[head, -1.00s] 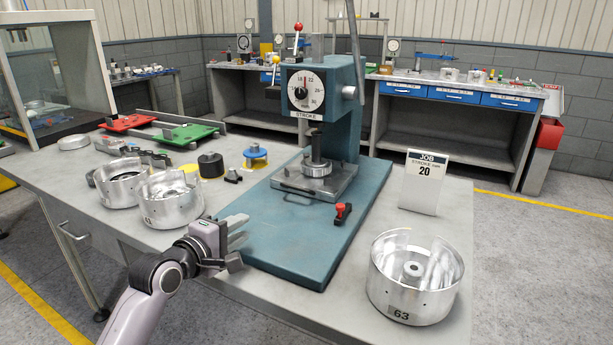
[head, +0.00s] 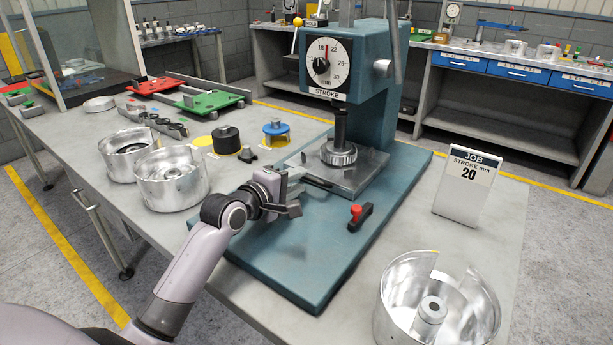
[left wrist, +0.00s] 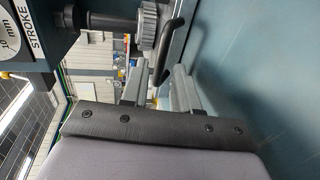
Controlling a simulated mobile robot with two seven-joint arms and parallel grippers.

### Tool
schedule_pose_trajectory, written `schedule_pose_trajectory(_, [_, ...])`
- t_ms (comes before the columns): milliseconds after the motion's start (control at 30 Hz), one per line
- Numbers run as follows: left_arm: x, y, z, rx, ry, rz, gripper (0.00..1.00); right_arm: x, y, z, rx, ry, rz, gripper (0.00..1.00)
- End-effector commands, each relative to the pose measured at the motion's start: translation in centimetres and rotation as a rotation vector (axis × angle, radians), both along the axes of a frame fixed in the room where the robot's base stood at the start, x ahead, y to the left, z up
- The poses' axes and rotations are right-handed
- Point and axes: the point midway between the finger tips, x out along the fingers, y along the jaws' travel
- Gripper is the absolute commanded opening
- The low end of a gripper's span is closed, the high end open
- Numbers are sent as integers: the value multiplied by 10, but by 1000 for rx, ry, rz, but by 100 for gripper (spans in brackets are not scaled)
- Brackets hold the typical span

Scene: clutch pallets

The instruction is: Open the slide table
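The slide table (head: 370,176) is a grey metal plate on the teal base of the press, under the ram and its knurled collar (head: 338,153). A dark handle (head: 318,183) sticks out from its front; it shows as a bent black bar in the left wrist view (left wrist: 172,48). My left gripper (head: 299,191) is above the teal base, just in front of the slide table, with its fingers towards the handle. I cannot tell whether a finger touches the handle. My right gripper is out of view.
A red-knobbed lever (head: 358,213) lies on the base to the right. The JOB card (head: 468,185) reads stroke 20 mm. A metal pot (head: 385,300) stands at the front right; two more (head: 172,185) stand left of my arm. Black and blue pieces stand behind the gripper.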

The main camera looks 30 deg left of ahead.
Motion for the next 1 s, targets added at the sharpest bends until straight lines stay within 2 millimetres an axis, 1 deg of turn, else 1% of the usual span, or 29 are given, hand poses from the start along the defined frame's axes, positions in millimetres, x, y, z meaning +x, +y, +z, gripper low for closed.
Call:
schedule_pose_trajectory(33, [7,-1,-1,0,-1,0,30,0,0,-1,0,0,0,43])
schedule_pose_trajectory(100, [15,-2,-3,1,0,1,30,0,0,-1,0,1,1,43])
schedule_pose_trajectory(300, [32,-5,-7,1,-1,1,30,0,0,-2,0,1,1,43])
schedule_pose_trajectory(467, [37,-6,-8,1,-1,0,30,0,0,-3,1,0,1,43])
schedule_pose_trajectory(700, [37,-6,-8,1,0,0,30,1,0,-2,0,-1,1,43])
schedule_pose_trajectory(733, [37,-6,-8,1,0,0,26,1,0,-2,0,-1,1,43])
schedule_pose_trajectory(767, [37,-6,-8,1,0,0,17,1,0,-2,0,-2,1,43])
schedule_pose_trajectory(800, [37,-6,-8,1,0,0,4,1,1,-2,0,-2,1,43])
schedule_pose_trajectory(833, [37,-6,-8,1,0,0,0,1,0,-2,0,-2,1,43])
schedule_pose_trajectory(1000, [37,-5,-8,1,0,1,0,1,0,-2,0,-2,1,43])
